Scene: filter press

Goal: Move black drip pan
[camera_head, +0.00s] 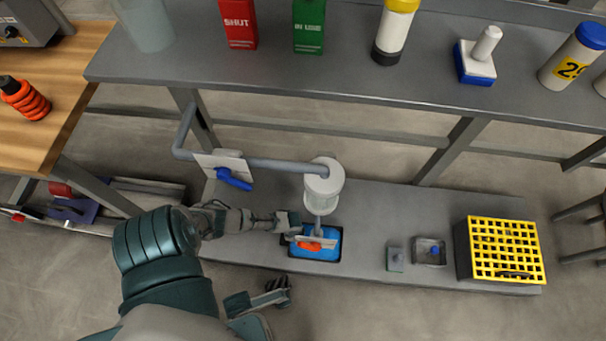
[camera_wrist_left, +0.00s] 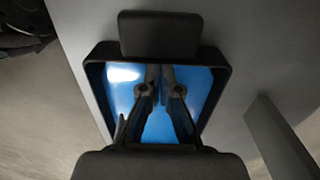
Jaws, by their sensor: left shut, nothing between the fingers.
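The black drip pan (camera_head: 313,260) lies on the low grey shelf below the white filter housing, with blue inside it. In the left wrist view its dark rim (camera_wrist_left: 226,88) frames the blue. A dark block (camera_wrist_left: 160,33) overlaps the rim's upper side; I cannot tell if it belongs to the pan. My left gripper (camera_head: 290,228) is at the pan's left side in the head view. In the wrist view its fingers (camera_wrist_left: 160,74) are together over the blue, with nothing between them. My right gripper (camera_head: 276,291) is low in front of the shelf; its finger state is unclear.
A clear-sided white housing (camera_head: 323,185) on a grey pipe hangs above the pan, with an orange handle (camera_head: 312,245) over the blue. A blue valve lever (camera_head: 234,180) is to the left. Small trays (camera_head: 430,262) and a yellow-grid crate (camera_head: 504,250) stand right.

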